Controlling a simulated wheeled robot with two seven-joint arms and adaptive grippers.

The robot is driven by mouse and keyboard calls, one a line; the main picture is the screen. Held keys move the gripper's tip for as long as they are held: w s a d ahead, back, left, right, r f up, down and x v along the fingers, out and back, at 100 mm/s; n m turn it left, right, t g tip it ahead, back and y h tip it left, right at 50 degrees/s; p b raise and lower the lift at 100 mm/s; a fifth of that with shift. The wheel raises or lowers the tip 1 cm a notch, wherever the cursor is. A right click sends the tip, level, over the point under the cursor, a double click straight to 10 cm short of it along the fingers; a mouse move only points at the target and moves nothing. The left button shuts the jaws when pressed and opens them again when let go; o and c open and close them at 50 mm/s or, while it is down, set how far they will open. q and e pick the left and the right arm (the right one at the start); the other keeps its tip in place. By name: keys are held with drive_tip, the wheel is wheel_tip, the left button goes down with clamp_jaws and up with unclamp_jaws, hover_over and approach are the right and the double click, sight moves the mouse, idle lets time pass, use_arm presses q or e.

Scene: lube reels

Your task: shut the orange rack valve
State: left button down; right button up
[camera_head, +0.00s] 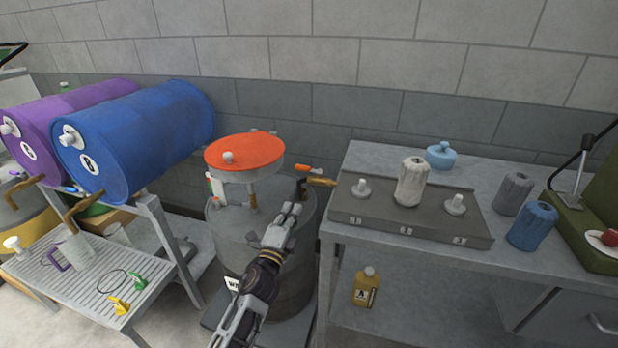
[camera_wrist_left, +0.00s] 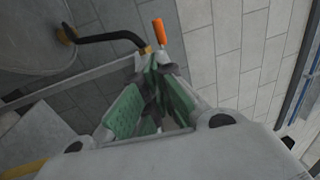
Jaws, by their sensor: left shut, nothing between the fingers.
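The valve with an orange handle (camera_head: 309,168) sits on a dark bent pipe with a brass end (camera_head: 322,182), at the top right of a grey drum (camera_head: 240,235). In the left wrist view the orange handle (camera_wrist_left: 159,31) stands just beyond my fingertips, beside the brass pipe end (camera_wrist_left: 145,50). My left gripper (camera_head: 292,208) is shut and empty, just below and in front of the valve. It also shows in the left wrist view (camera_wrist_left: 152,62), its green-padded fingers meeting at the tips. I cannot tell whether the fingertips touch the handle. My right gripper is out of view.
A blue drum (camera_head: 150,130) and a purple drum (camera_head: 60,112) lie on a rack at the left. An orange disc (camera_head: 262,152) sits above the grey drum. A grey workbench (camera_head: 420,258) with a case, jars and filters stands close at the right.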

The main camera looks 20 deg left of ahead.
use_arm(q)
drive_tip(key=shift+r, duration=0.2)
drive_tip(key=shift+w, duration=0.1)
drive_tip(key=p, duration=0.1)
approach(309, 169)
drive_tip(key=shift+w, duration=1.05)
drive_tip(key=shift+w+r, duration=0.2)
drive_tip(key=shift+w, duration=0.95)
drive_tip(key=shift+w+r, duration=0.15)
drive_tip(key=shift+w, duration=1)
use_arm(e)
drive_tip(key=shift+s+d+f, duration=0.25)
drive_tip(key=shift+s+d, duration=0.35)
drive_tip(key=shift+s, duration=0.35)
use_arm(q)
drive_tip(key=shift+a+h, duration=0.1)
drive_tip(key=shift+h, duration=0.2)
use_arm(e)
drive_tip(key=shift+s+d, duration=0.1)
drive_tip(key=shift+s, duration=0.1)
use_arm(q)
drive_tip(key=shift+w+m+h+p, duration=0.1)
drive_tip(key=shift+m+h+p, duration=0.25)
drive_tip(key=shift+m+h, duration=0.15)
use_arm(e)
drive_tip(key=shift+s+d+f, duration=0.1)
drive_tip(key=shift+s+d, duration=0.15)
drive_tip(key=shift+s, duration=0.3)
